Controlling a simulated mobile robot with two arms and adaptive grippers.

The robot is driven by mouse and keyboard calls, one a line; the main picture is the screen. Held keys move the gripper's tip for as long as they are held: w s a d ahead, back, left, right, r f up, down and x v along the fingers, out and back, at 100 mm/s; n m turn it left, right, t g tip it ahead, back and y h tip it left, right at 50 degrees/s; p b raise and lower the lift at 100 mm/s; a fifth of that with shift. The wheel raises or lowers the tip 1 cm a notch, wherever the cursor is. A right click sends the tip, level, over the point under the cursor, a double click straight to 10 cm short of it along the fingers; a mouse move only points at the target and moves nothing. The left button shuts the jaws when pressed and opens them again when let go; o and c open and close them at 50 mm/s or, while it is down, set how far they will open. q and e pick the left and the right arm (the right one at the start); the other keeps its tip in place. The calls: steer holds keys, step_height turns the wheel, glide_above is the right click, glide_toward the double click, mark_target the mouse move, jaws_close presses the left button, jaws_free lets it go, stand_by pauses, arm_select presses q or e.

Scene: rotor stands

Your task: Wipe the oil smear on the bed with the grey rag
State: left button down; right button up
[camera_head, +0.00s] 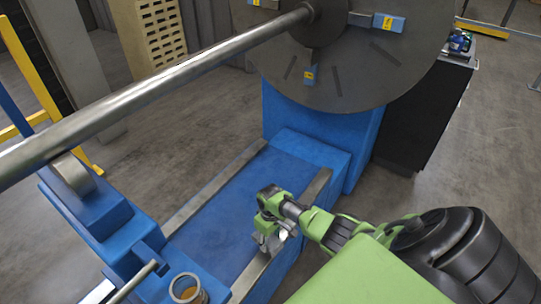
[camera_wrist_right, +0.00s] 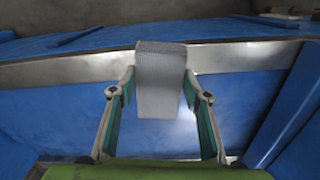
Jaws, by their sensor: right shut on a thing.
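The blue bed (camera_head: 215,215) with its pale metal rails runs below the long bar. My right gripper (camera_head: 269,232) is low over the bed's right rail. In the right wrist view, my right gripper (camera_wrist_right: 160,97) is shut on the grey rag (camera_wrist_right: 160,75), which hangs between its fingertips in front of a metal rail (camera_wrist_right: 70,70). A small grey part of the rag (camera_head: 268,243) shows under the gripper in the head view. I cannot tell whether the rag touches the bed. I cannot make out a clear oil smear; a pale sheen lies below the rag. My left gripper is not in view.
A long metal bar (camera_head: 150,95) crosses above the bed to a large round plate (camera_head: 340,60). A cup with brownish contents (camera_head: 187,288) stands at the lower left, near a blue block (camera_head: 95,205). A black cabinet (camera_head: 425,115) stands at the right.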

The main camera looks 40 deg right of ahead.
steer(key=shift+r+p, duration=1.15)
steer(key=shift+r, duration=0.4)
